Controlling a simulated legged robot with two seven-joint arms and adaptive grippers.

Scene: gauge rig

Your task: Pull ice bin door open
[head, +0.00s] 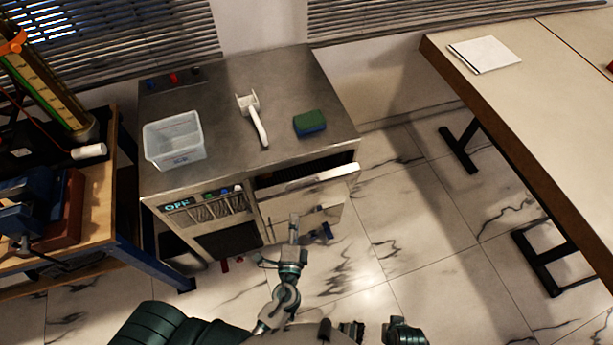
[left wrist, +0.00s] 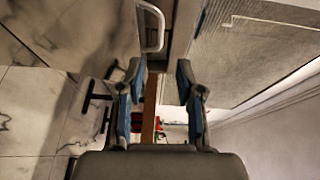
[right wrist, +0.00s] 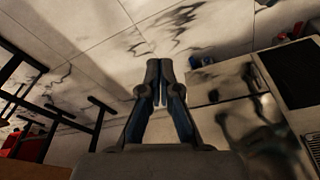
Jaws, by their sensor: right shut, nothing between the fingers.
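The ice bin door (head: 305,207) is the pale panel at the front right of the steel cabinet (head: 225,112). Its top edge stands out from the cabinet, with a dark gap behind it. My left gripper (head: 294,225) is in front of the door. In the left wrist view my left gripper (left wrist: 160,85) is open with nothing between its fingers, and a pale bar handle (left wrist: 152,28) lies beyond the fingertips, apart from them. In the right wrist view my right gripper (right wrist: 158,80) is shut and empty, away from the cabinet front.
On the cabinet top are a clear bin (head: 174,140), a white scoop (head: 257,120) and a green-blue sponge (head: 310,122). A cluttered wooden bench (head: 95,205) stands at left, a long table (head: 480,110) at right. Marble floor between cabinet and table is clear.

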